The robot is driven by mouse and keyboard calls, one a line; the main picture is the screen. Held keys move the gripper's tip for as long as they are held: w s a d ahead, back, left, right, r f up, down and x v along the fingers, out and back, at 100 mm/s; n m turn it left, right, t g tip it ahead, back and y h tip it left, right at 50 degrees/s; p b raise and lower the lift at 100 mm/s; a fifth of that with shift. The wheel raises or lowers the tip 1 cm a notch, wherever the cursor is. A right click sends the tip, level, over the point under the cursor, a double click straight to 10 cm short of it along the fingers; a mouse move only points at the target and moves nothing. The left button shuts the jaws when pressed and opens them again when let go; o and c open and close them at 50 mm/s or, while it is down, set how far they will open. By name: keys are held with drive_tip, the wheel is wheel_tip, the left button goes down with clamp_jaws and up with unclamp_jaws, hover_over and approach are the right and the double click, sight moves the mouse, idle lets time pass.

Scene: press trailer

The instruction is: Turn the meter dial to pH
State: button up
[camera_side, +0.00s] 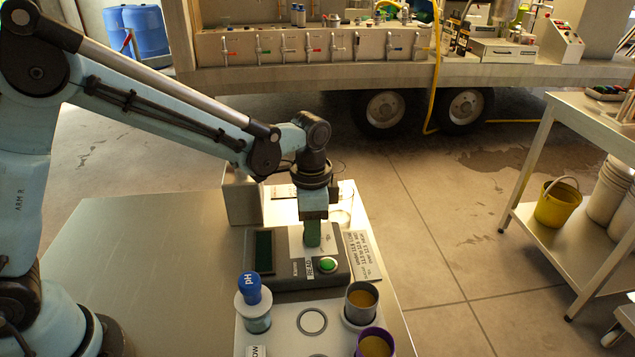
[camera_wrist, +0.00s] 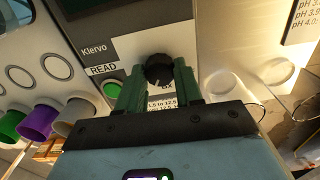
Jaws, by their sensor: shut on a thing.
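The meter (camera_side: 290,283) is a dark grey box with a pale face, a dark screen and a green READ button (camera_side: 328,265). Its black round dial (camera_wrist: 158,68) shows between my fingers in the wrist view; its pale mark points toward the bottom of that picture. My gripper (camera_side: 312,240) points straight down over the meter, its green fingers shut on the dial. In the wrist view the gripper (camera_wrist: 160,80) has one finger on each side of the dial. Most of the dial's printed labels are hidden or unreadable; the dial is hidden in the side view.
A pH probe with a blue cap (camera_side: 250,288) stands in front of the meter. Cups of brownish liquid (camera_side: 361,300) stand at front right. A printed card (camera_side: 363,255) lies right of the meter. The left part of the metal table (camera_side: 140,240) is bare.

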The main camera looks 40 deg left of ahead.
drive_tip(key=m, duration=0.5)
drive_tip(key=shift+m, duration=0.4)
idle(0.3)
drive_tip(key=o, duration=1)
drive_tip(key=shift+o, duration=0.2)
drive_tip(key=shift+r, duration=0.1)
wheel_tip(320, 180, up, 12)
